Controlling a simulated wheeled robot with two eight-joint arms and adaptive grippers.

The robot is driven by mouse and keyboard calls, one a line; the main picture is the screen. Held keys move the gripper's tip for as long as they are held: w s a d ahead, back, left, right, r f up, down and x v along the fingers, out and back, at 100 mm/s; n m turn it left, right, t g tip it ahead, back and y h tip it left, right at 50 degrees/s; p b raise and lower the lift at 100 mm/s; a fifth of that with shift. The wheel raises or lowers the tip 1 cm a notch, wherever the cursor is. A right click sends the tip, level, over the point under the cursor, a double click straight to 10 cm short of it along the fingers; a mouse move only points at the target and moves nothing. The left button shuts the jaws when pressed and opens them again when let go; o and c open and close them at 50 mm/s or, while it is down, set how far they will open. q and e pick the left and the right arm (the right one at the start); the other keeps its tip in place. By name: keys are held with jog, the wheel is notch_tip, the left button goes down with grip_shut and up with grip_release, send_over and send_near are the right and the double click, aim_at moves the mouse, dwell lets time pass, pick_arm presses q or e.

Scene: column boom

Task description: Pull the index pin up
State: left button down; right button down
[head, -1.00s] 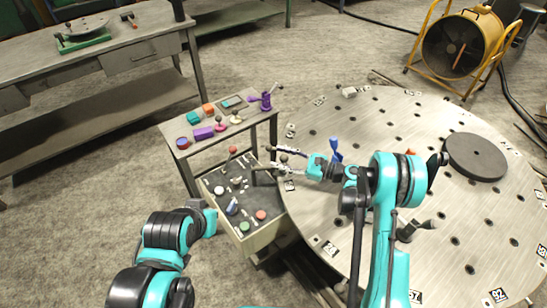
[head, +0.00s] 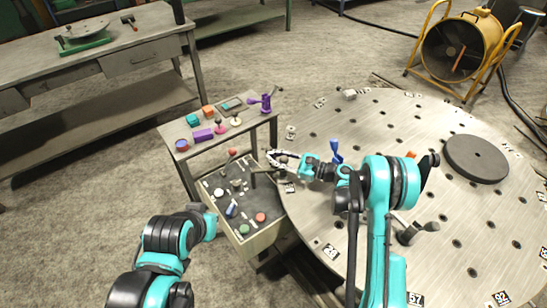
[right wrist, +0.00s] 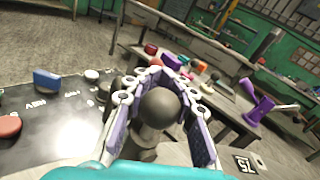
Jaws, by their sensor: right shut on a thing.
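The index pin shows in the right wrist view as a dark grey ball knob (right wrist: 158,107) on a thicker collar. My right gripper (right wrist: 165,70) has its two jointed, purple-padded fingers wrapped around this knob and is shut on it. In the head view my right gripper (head: 284,160) is at the left edge of the round steel table (head: 400,120), beside the control panel (head: 215,195). The knob is small there and mostly hidden by the fingers. The lower part of the pin is hidden. My left arm is at the lower left, and its gripper cannot be made out.
The dark panel carries several knobs and buttons, including a red-topped lever (head: 231,152) close to my right gripper. A small side table (head: 175,130) holds coloured blocks and a purple clamp (head: 266,102). A blue handle (head: 337,150) and a round dark plate (head: 475,158) are on the steel table.

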notch_tip(320, 180, up, 4)
jog(key=shift+w+f+p, duration=0.1)
jog(key=shift+f+p, duration=0.15)
jog(key=shift+p, duration=0.45)
jog(key=c, duration=1.3)
grip_release()
jog(key=shift+o, duration=0.2)
jog(key=v, duration=1.2)
